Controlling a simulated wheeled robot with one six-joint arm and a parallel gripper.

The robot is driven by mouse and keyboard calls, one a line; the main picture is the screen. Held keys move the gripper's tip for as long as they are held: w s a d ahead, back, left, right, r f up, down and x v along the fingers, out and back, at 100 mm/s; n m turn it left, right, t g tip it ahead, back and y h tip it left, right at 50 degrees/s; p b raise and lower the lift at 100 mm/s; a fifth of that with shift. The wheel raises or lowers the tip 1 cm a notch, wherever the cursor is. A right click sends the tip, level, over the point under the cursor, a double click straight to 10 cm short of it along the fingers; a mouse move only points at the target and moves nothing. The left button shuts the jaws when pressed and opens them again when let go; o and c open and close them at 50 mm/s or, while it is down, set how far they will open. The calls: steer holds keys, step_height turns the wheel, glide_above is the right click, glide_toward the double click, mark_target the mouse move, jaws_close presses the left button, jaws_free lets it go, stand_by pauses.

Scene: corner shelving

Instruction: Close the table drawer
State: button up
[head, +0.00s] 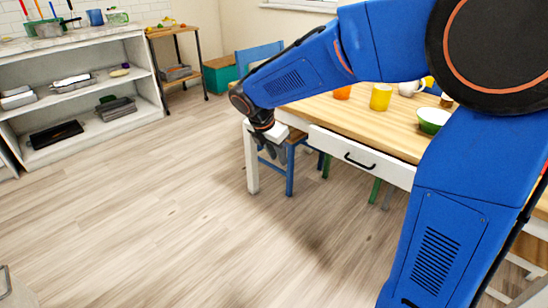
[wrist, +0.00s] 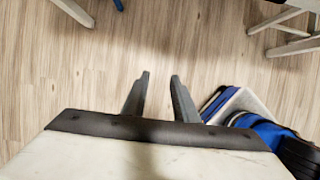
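The table drawer (head: 362,157) has a white front with a black bar handle (head: 359,161), set in the near side of the wooden-topped table (head: 345,112). My arm hides part of the table to its right. I cannot tell how far the drawer stands out. My gripper (head: 272,156) hangs fingers down near the table's left front corner, left of the drawer and apart from the handle. In the wrist view my gripper (wrist: 160,76) has its two fingers apart, with only floor between them. The drawer cannot be made out there.
A blue chair (head: 290,170) stands at the table, partly behind my gripper. Cups and a green bowl (head: 432,120) are on the tabletop. White shelving (head: 140,75) stands at the left. The wooden floor (head: 170,220) in front is clear. Pale furniture legs (wrist: 285,30) show in the wrist view.

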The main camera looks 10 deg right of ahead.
steer(key=shift+s+a, duration=0.4)
steer(key=shift+a, duration=0.2)
steer(key=c, duration=0.5)
steer(key=shift+d+f, duration=0.3)
steer(key=shift+f, duration=0.05)
jaws_close()
steer(key=t+h, duration=0.8)
steer(key=h, duration=0.3)
glide_toward(315, 133)
steer(key=x, duration=0.6)
steer(key=shift+d, duration=0.2)
